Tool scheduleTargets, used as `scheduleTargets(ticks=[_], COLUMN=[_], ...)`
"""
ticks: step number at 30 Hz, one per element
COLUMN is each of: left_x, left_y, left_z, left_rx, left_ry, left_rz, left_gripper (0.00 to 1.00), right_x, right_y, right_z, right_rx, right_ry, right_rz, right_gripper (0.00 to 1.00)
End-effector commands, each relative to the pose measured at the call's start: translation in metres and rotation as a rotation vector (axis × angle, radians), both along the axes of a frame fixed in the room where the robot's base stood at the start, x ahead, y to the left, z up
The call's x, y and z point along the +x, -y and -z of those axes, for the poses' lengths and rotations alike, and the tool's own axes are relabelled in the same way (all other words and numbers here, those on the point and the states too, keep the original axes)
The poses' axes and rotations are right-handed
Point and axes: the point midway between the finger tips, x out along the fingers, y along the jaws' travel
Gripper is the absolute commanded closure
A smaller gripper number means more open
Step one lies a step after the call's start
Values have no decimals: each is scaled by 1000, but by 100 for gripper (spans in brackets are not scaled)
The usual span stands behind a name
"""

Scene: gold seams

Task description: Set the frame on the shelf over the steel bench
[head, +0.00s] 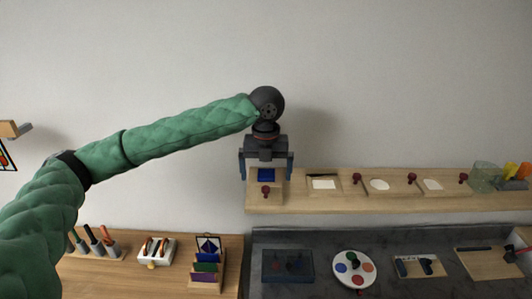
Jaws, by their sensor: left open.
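The wooden shelf (370,203) runs along the wall above the dark grey steel bench (405,240). My left gripper (266,176) is at the shelf's left end, pointing down, with its two fingers spread. A small light wooden piece with a dark blue panel (266,175), which looks like the frame, is between the fingers. It appears to be on the shelf, with gaps to both fingers. The gripper body hides its upper part. A dark red knob (266,190) shows just in front of it. My right gripper is out of view.
Along the shelf are a wooden piece with a white panel (323,183), several red knobs and a glass bowl (483,178). A dark tray (287,265) and a round palette (354,267) sit on the bench. A card rack (206,268) stands on the wooden table at left.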

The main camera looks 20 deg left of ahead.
Motion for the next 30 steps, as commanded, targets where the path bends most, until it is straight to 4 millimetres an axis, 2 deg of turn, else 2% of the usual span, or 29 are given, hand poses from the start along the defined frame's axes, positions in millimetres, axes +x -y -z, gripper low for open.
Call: scheduleTargets(ticks=[3, 6, 15, 21, 30], left_x=[1, 1, 0, 0, 0], left_y=[1, 1, 0, 0, 0], left_z=[-20, -39, -81, -94, -96], left_rx=[-2, -2, 0, 0, 0], left_ry=[4, 4, 1, 0, -1], left_rz=[0, 0, 0, -1, -1], left_gripper=[0, 0, 0, 0, 0], right_x=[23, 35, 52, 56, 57], right_y=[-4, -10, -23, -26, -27], right_z=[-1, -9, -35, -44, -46], right_rx=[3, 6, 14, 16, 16], right_ry=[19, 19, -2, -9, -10], right_rz=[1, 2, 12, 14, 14], right_gripper=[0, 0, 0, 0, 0])
